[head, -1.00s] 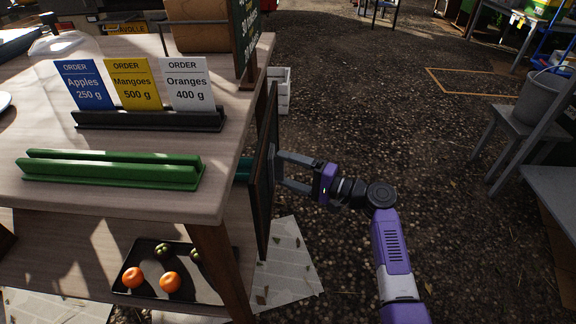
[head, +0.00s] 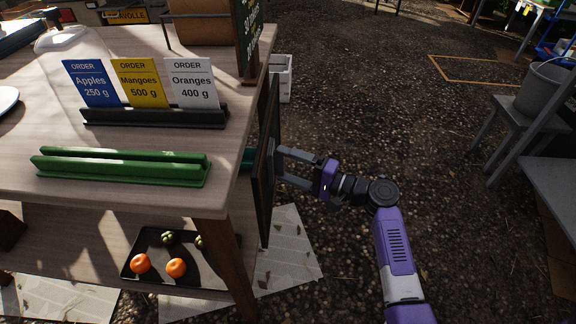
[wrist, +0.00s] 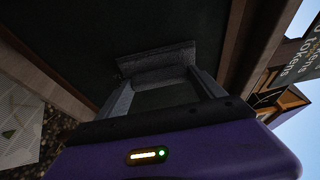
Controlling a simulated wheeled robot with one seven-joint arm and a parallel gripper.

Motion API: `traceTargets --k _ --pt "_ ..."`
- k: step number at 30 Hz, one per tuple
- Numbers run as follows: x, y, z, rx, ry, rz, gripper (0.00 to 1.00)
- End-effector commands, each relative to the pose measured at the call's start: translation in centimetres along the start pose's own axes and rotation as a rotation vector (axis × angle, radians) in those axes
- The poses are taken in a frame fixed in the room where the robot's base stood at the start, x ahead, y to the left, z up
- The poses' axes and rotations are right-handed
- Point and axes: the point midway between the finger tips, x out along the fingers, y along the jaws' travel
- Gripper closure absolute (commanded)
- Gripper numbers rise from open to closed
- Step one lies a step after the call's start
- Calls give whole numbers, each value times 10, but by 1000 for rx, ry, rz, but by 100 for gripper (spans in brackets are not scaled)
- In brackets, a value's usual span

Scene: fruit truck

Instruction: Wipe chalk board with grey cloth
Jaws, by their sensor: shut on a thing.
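The chalk board (head: 265,185) is a dark panel in a brown frame, upright at the right end of the wooden table. In the wrist view its dark face (wrist: 60,35) fills the upper left. My gripper (head: 281,168) points left at the board from its right side. Its fingers are shut on the grey cloth (wrist: 157,62), which shows as a flat grey pad between the fingertips. The cloth lies at the board face and appears to touch it. In the head view the board is seen almost edge-on, so any chalk marks are hidden.
The wooden table (head: 110,200) carries a green rail (head: 120,168) and an order card holder (head: 155,117). A black tray (head: 200,277) with orange and green fruit sits on the lower shelf. A bucket (head: 545,90) stands on a stool at right. The ground between is open.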

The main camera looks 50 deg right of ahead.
Motion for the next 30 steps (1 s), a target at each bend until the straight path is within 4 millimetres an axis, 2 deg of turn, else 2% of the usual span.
traceTargets --k 12,20,30 --pt "13 1 -29 0 1 -2 54" --pt "16 2 -37 0 2 0 54" --pt "27 2 -62 -1 2 -1 54"
